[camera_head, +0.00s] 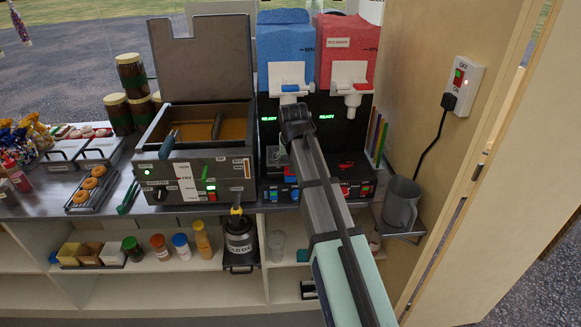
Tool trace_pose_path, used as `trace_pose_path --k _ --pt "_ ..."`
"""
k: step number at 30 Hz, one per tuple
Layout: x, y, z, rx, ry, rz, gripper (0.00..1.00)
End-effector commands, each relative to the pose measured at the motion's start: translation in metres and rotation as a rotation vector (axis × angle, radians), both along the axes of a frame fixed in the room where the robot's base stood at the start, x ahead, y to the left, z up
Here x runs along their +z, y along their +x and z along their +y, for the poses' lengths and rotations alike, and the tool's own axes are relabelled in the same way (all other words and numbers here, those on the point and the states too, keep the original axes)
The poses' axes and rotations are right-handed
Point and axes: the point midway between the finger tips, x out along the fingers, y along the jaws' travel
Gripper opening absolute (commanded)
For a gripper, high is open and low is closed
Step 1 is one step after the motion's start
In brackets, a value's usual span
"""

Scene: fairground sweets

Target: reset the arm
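My arm (325,210) reaches up from the bottom right of the head view to a dark joint in front of the two-tank drink machine (345,125). My gripper's fingers cannot be made out; the arm and its dark end cover that area. I cannot tell whether the gripper holds anything. The machine has a blue tank (284,45) on the left and a red tank (345,50) on the right, each with a white tap. Part of its front is hidden behind my arm.
A fryer (195,180) with its lid raised stands left of the machine. A grey mug (401,203) sits on a small shelf at the right, beside a wooden wall with a switched socket (462,85). A tray of doughnuts (92,190) and several jars are at the left. Lower shelves hold bottles.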

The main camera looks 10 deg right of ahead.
Motion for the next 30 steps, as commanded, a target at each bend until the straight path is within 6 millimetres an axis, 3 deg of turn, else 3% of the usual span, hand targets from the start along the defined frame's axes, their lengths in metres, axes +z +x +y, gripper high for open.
trace_pose_path --k 9,18,20,23,30 --pt "0.055 -0.022 0.003 0.0 0.0 -0.002 0.7" --pt "0.075 -0.028 0.005 0.027 -0.007 -0.037 0.7" --pt "0.062 -0.032 0.006 0.043 -0.008 -0.05 0.7" --pt "0.027 -0.036 0.006 0.058 -0.01 -0.027 0.7" --pt "-0.089 -0.063 0.007 0.086 -0.009 0.08 0.7"
